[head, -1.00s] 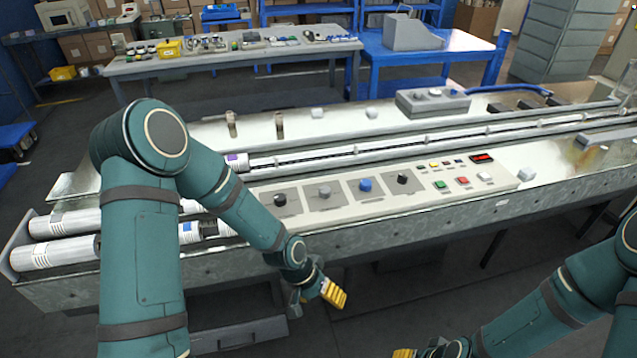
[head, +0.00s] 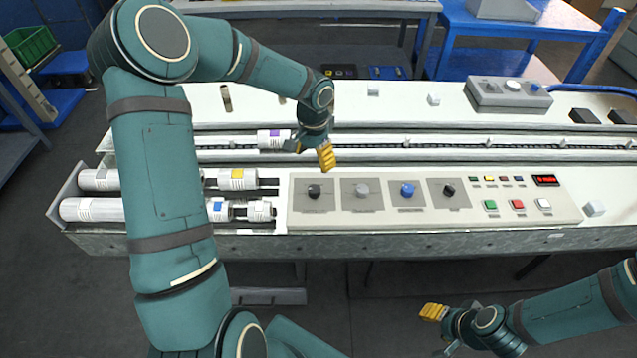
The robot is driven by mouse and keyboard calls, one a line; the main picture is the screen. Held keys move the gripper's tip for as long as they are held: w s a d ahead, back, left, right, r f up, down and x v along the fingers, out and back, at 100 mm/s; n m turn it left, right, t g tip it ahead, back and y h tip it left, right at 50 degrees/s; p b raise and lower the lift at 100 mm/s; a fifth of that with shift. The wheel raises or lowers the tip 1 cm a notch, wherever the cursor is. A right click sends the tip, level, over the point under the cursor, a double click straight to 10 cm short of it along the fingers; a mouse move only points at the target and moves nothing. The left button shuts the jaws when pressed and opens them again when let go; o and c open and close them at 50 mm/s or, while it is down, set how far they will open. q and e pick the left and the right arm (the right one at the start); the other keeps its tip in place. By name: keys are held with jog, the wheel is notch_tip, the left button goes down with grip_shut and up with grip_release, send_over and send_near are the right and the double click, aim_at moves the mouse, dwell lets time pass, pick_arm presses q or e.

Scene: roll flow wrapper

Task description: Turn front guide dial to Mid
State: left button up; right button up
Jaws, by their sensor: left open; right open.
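The control panel (head: 335,214) lies on the front of the machine, with a row of dials on grey plates. From left to right these are a black dial (head: 314,190), a grey dial (head: 362,190), a blue dial (head: 407,189) and another black dial (head: 449,189). The labels are too small to read, so I cannot tell which is the front guide dial or its setting. My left gripper (head: 318,157) is open and empty, above the area just behind the leftmost dials. My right gripper (head: 437,322) is open and empty, low in front of the machine.
Green, red and white buttons (head: 517,205) and a red display (head: 545,180) sit right of the dials. White rolls (head: 90,209) lie at the left end. A conveyor channel (head: 430,146) runs behind the panel. A grey box (head: 510,94) stands at the back right.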

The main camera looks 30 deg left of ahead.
aim_at(314, 189)
pick_arm(q)
notch_tip(314, 189, down, 13)
jog(key=shift+s+r+b, duration=0.1)
jog(key=shift+r+b, duration=0.05)
jog(key=shift+b, duration=0.6)
grip_shut()
